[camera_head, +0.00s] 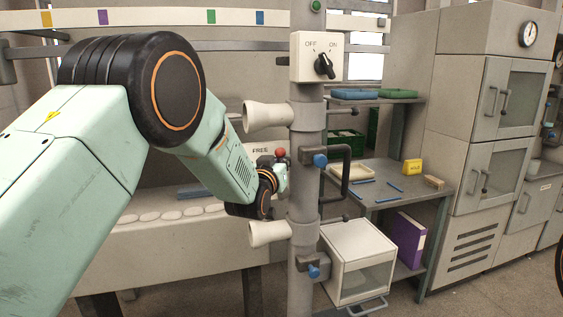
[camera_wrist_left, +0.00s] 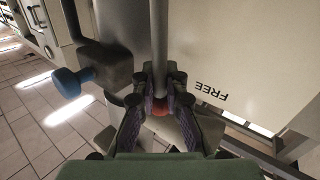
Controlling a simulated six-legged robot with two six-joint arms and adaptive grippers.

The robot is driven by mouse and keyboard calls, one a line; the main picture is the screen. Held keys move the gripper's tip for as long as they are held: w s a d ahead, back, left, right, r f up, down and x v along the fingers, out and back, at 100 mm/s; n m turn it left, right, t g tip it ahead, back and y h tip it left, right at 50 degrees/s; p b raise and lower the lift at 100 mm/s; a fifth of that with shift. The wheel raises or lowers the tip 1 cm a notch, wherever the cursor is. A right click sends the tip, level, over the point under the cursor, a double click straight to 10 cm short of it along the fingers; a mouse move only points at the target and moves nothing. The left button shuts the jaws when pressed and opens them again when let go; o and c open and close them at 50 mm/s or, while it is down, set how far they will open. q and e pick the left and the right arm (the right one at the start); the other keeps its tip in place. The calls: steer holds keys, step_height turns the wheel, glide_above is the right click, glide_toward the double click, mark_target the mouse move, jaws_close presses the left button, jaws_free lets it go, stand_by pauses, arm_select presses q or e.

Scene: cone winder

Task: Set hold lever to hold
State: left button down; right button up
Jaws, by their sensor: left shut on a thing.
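In the left wrist view the lever is a grey rod (camera_wrist_left: 159,45) with the red knob (camera_wrist_left: 160,104) between the fingers. My left gripper (camera_wrist_left: 158,85) is shut on it there. The FREE label (camera_wrist_left: 211,91) appears upside down to the right of the rod. My right gripper is not in view.
The grey post (camera_head: 303,190) carries an OFF/ON switch box (camera_head: 316,57), cream cones (camera_head: 267,115) and blue knobs (camera_head: 320,160). A white box (camera_head: 358,262) stands low to its right. A blue knob (camera_wrist_left: 71,82) is close left of the gripper in the wrist view.

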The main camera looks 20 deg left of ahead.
arm_select(q)
steer(key=shift+a+r, duration=0.15)
steer(key=shift+r, duration=0.2)
stand_by(0.3)
steer(key=shift+s+a+f+n+t+b, duration=0.2)
steer(key=shift+n+t+b, duration=0.25)
steer(key=shift+b, duration=0.45)
steer(key=s+a+f+n+t+y+b, duration=0.1)
steer(key=f+n+y+b, duration=0.4)
steer(key=n+b, duration=0.5)
steer(key=s+a+f+n+t+y+b, duration=0.1)
steer(key=s+a+f+n+y+b, duration=0.2)
steer(key=n+b, duration=0.8)
steer(key=shift+a+f+t+y+b, duration=0.35)
steer(key=shift+a+f+y+b, duration=0.55)
steer(key=shift+y, duration=1.1)
steer(key=shift+s+a+f, duration=0.1)
steer(key=shift+f, duration=0.05)
steer(key=c, duration=1.6)
jaws_free()
steer(key=shift+n, duration=0.25)
steer(key=shift+o, duration=1.1)
steer(key=shift+r, duration=0.2)
steer(key=shift+s+r, duration=0.1)
